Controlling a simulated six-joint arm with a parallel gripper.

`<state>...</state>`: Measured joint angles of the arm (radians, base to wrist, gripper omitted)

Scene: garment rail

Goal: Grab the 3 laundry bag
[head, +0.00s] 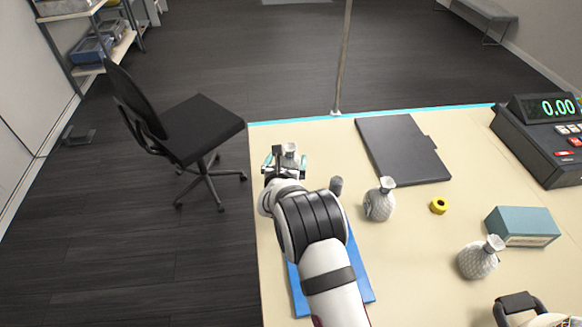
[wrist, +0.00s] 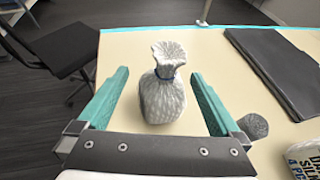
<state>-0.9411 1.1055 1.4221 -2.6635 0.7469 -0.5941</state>
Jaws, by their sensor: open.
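Three small grey-white tied laundry bags stand on the table. One laundry bag (wrist: 163,92) stands upright between the open teal fingers of my gripper (wrist: 160,105), with a gap on both sides. In the head view this bag (head: 290,155) is partly hidden by my gripper (head: 286,164) near the table's far left corner. A second bag (head: 380,202) stands in the middle of the table, right of my arm. A third bag (head: 479,260) stands further right and nearer, by a teal box.
On the cream table (head: 460,130) are a dark flat folder (head: 402,148), a yellow ring (head: 439,206), a teal box (head: 522,226), a scale with green digits (head: 545,135) and a small grey object (head: 336,185). A blue mat (head: 357,280) lies under my arm. A pole (head: 343,60) rises behind.

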